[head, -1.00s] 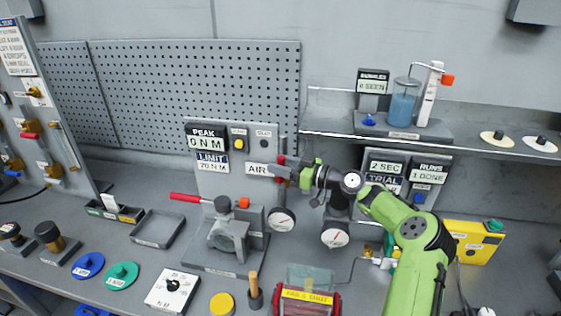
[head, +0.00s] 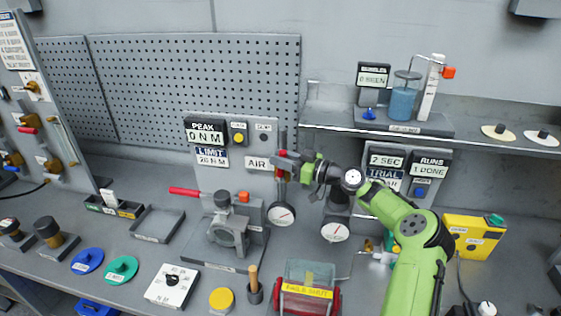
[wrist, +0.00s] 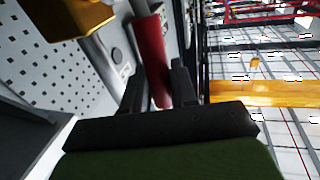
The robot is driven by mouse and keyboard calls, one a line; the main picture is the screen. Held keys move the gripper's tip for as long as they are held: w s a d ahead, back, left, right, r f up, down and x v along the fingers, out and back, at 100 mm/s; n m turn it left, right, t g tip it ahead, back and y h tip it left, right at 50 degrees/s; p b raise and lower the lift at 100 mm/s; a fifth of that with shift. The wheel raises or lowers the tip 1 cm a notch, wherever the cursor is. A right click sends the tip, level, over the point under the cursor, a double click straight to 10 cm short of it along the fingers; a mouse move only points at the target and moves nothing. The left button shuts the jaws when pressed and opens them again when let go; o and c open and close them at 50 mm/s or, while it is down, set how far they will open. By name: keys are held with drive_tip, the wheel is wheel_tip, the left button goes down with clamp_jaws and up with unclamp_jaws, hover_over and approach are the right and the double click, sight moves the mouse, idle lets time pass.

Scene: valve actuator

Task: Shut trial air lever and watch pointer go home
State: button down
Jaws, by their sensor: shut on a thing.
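The trial air lever has a red handle (wrist: 151,60) that stands between my gripper's dark fingers in the wrist view. In the head view a bit of this red handle shows beside the AIR label (head: 257,163). My gripper (head: 284,161) is shut on the handle, and its fingers hide much of it there. A round white gauge (head: 281,214) with a pointer hangs just below. A second gauge (head: 334,232) stands to its right, below my wrist. Both pointers are too small to read surely.
A vise-like actuator (head: 230,233) with a red-handled lever (head: 186,191) stands left of the gauges. A clear-covered red box (head: 308,300) lies in front. The shelf (head: 470,137) runs above my arm, with a blue-filled jar (head: 403,101) on it. A yellow box (head: 474,238) stands right.

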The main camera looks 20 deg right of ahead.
drive_tip(key=d+t+y+b, duration=0.1)
drive_tip(key=b, duration=0.1)
drive_tip(key=s+t+y+b, duration=0.1)
drive_tip(key=b, duration=0.2)
drive_tip(key=shift+s+d+f+m, duration=0.1)
drive_tip(key=shift+d+f+m, duration=0.15)
drive_tip(key=shift+d+m, duration=0.1)
drive_tip(key=c, duration=1)
unclamp_jaws()
drive_tip(key=b+v, duration=0.1)
drive_tip(key=v, duration=0.6)
drive_tip(key=shift+s, duration=0.25)
